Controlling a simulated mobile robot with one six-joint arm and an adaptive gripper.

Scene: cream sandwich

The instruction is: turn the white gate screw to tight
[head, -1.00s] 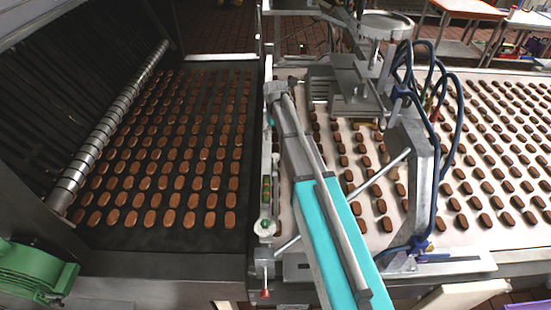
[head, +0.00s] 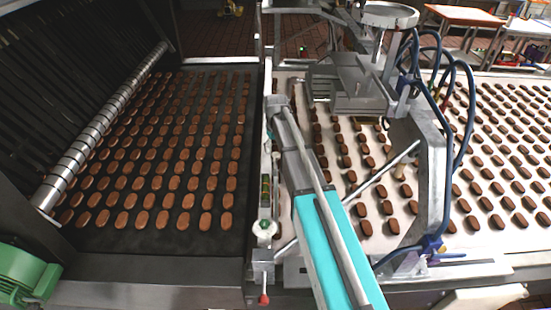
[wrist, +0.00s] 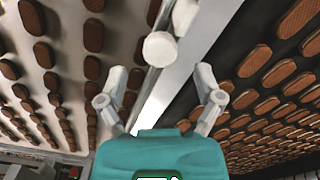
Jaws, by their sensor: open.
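A round white knob (wrist: 160,48), which looks like the white gate screw, shows in the wrist view at the top middle, on the rail between the pale and dark belts. My gripper (wrist: 160,85) is open and empty. Its two grey fingers stand wide apart in that view, with the knob just beyond and between their tips, apart from both. In the head view a round white knob (head: 265,228) sits on the narrow rail left of my teal arm. I cannot tell whether both views show the same knob. My fingers are not clear in the head view.
Brown biscuits lie in rows on the dark belt (head: 120,240) at left and the pale belt (head: 480,235) at right. A metal frame (head: 432,180) with blue hoses stands close right of my arm. A red-tipped lever (head: 263,285) hangs below the rail.

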